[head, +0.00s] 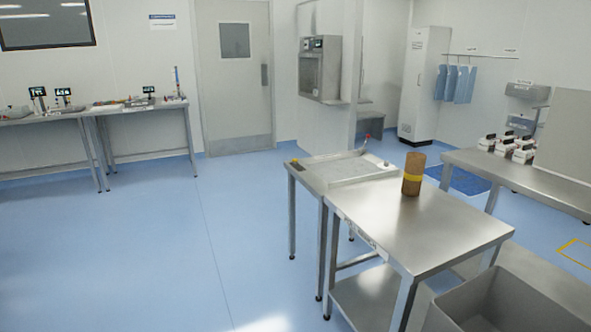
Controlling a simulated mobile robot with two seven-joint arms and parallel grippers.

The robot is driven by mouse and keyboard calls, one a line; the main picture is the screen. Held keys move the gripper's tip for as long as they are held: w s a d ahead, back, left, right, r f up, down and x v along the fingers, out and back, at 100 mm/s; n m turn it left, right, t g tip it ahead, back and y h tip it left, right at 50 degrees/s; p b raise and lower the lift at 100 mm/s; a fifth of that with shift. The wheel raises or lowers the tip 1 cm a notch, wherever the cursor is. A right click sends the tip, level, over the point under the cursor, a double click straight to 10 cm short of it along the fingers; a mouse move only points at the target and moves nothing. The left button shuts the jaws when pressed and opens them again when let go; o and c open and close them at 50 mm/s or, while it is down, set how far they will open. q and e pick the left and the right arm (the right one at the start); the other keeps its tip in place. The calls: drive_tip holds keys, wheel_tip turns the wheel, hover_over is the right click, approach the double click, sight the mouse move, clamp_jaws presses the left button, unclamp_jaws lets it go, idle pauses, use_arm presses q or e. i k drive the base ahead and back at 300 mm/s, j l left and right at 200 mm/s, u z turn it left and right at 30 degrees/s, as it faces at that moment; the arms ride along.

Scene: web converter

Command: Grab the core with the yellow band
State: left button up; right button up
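The core (414,168) is a brown cylinder standing upright on a steel table (420,226), near that table's back edge. A yellow band (412,178) runs around it at about mid-height. Nothing is holding the core. Neither of my grippers shows in the head view.
A tray-topped stand (345,168) adjoins the steel table at its back left. A grey bin (515,300) stands in the front right corner. Another steel bench (535,180) with white containers is at the right. The blue floor (150,250) at the left is clear.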

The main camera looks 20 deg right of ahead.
sight(415, 163)
drive_tip(key=i+j+z, duration=0.2)
drive_tip(key=i, duration=0.4)
drive_tip(key=i+z, duration=0.2)
drive_tip(key=i, duration=0.45)
drive_tip(key=i+j+z, duration=0.2)
drive_tip(key=i+z, duration=0.2)
drive_tip(key=i+j+z, duration=0.55)
drive_tip(key=z, duration=0.2)
drive_tip(key=i+j+z, duration=0.2)
drive_tip(key=j+z, duration=0.15)
drive_tip(key=j, duration=0.15)
